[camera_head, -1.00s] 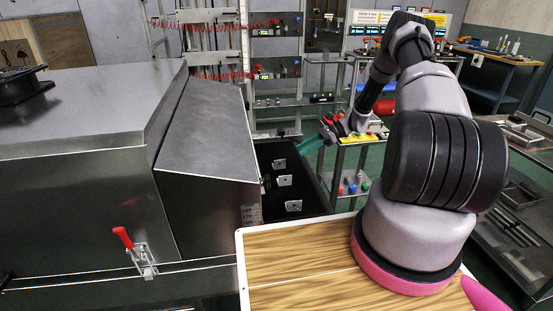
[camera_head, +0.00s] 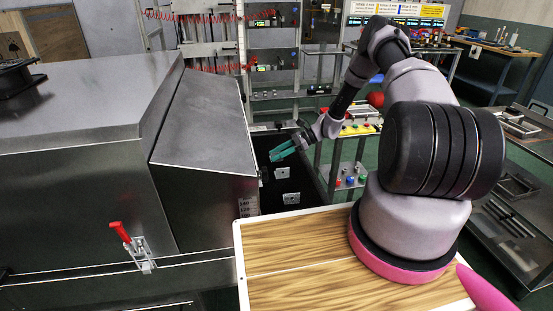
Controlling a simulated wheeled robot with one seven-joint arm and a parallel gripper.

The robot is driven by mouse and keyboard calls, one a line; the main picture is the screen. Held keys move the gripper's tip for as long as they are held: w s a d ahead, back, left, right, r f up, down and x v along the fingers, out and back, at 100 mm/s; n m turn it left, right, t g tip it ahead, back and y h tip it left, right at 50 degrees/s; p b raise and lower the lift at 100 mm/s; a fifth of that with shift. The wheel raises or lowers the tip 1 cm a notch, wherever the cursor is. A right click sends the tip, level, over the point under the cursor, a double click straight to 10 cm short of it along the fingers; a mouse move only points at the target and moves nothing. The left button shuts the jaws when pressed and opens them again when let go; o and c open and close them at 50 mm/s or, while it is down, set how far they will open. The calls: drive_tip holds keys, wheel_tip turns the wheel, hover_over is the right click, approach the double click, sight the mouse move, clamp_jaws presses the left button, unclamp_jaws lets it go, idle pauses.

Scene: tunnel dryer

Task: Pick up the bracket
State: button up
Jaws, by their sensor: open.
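Small silvery brackets lie apart on a black belt (camera_head: 266,145) at the dryer's outlet: one bracket (camera_head: 282,172) is just below my gripper in the picture, and another bracket (camera_head: 291,198) is nearer the front. My gripper (camera_head: 275,153) has teal fingers and is open, reaching left over the far part of the belt. The fingers cover the spot where a further bracket showed earlier. I cannot tell whether that bracket is between them, or how high they are above the belt.
The dryer's sloped metal hood (camera_head: 208,125) stands close left of the belt. A wood-topped table (camera_head: 300,255) is in front. A stand with coloured buttons (camera_head: 350,181) is right of the belt. Shelving (camera_head: 272,75) stands behind.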

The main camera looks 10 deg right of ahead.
clamp_jaws()
idle(1.4)
